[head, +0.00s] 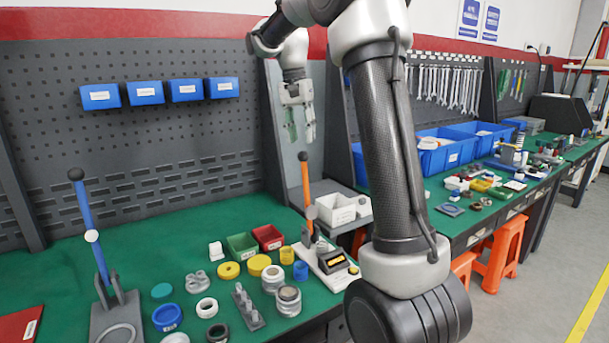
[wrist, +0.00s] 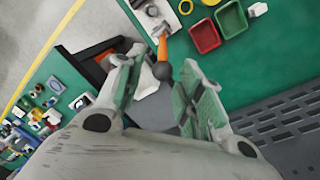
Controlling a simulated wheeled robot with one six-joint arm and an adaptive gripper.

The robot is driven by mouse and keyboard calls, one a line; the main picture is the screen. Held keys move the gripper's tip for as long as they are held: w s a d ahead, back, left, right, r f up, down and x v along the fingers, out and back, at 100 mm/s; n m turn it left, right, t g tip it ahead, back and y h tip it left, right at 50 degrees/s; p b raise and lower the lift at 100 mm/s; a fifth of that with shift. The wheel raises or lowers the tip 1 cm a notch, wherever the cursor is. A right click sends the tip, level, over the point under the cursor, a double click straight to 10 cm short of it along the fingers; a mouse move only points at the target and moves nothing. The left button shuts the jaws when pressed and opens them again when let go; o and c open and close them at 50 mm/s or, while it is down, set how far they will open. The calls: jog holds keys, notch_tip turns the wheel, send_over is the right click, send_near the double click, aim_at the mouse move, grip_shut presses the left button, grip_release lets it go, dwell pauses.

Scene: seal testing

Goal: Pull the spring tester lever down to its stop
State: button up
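An orange lever (head: 306,184) with a dark ball knob stands nearly upright on a white-based device (head: 322,262) with a yellow-edged display. A blue lever (head: 84,215) with a dark knob stands on a grey stand at the far left, leaning slightly. No label shows which is the spring tester. My gripper (head: 301,123) is open and empty, pointing down above the orange lever's knob. In the wrist view, the orange lever (wrist: 162,48) and its dark knob (wrist: 162,71) appear between the two spread fingers (wrist: 165,95). No contact shows.
Red bin (head: 268,237) and green bin (head: 242,245) stand left of the white base. Several rings and round parts lie in front of them on the green table. A white box (head: 336,210) stands right of the lever. A dark pegboard (head: 150,130) rises behind.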

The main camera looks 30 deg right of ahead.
aim_at(305, 173)
jog(key=shift+w+d+f+m, duration=0.2)
jog(key=shift+w+f, duration=0.15)
jog(key=shift+w, duration=0.15)
jog(key=shift+w+d+f+m, duration=0.1)
jog(key=shift+w+f+m, duration=0.15)
jog(key=shift+w, duration=0.2)
jog(key=f, duration=0.4)
jog(key=s+f, duration=0.1)
jog(key=f, duration=0.2)
jog(key=d+f, duration=0.1)
jog(key=f, duration=0.3)
jog(key=shift+s+f, duration=0.15)
jog(key=shift+f, duration=0.2)
grip_shut()
